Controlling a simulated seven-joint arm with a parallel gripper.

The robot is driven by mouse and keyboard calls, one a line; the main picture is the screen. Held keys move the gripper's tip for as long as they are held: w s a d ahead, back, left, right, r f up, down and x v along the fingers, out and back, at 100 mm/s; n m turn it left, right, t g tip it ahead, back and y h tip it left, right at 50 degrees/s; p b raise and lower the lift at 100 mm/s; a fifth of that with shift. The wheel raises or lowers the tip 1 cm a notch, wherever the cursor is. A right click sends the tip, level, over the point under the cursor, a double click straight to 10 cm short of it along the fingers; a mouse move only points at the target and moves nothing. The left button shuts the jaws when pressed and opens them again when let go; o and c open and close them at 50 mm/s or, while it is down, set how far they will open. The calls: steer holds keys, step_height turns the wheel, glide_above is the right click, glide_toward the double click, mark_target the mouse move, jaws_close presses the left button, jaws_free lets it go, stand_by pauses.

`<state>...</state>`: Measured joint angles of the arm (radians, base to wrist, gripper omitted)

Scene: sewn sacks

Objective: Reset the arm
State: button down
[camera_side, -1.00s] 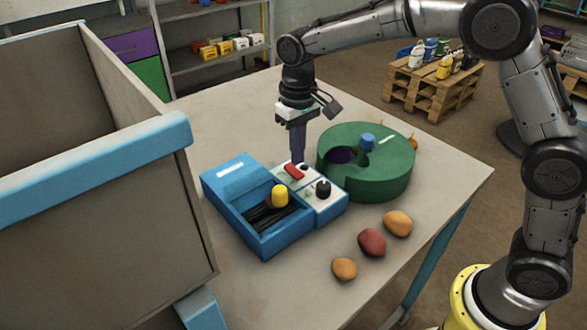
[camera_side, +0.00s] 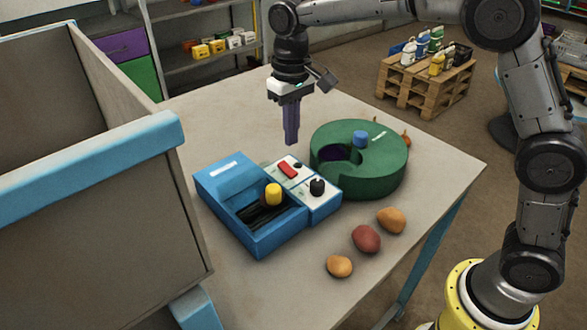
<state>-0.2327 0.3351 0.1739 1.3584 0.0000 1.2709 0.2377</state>
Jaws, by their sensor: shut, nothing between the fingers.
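My gripper (camera_side: 291,140) points straight down with its purple fingers shut and nothing between them. It hangs in the air above the blue box, near the white control panel (camera_side: 301,172), and touches nothing that I can see. The blue box (camera_side: 225,182) stands on the grey table. It has an open compartment with dark strips inside, a yellow knob (camera_side: 273,194), a red rocker switch (camera_side: 288,170) and a black knob (camera_side: 317,186). To its right is a round green container (camera_side: 385,180) with a blue knob (camera_side: 360,139) and a dark opening.
Several potato-like lumps, among them a red one (camera_side: 366,239), lie at the table's front right. A large blue-rimmed bin (camera_side: 90,150) stands at the left. A pallet with bottles (camera_side: 425,85) stands on the floor behind. The table's back (camera_side: 225,110) is clear.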

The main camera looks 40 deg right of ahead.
steer(key=s+d+r+m+t, duration=0.1)
steer(key=s+d+r+t, duration=0.1)
steer(key=s+d+r, duration=0.3)
steer(key=s+d+r+t, duration=0.1)
steer(key=s+d+r, duration=0.2)
steer(key=s+r, duration=0.45)
steer(key=s+d+f+t, duration=0.1)
steer(key=s+f, duration=0.4)
steer(key=s, duration=0.3)
steer(key=s+d+f+n+t, duration=0.1)
steer(key=s+f, duration=0.3)
steer(key=s, duration=0.4)
steer(key=shift+d+f+t, duration=0.3)
steer(key=shift+d+f, duration=0.05)
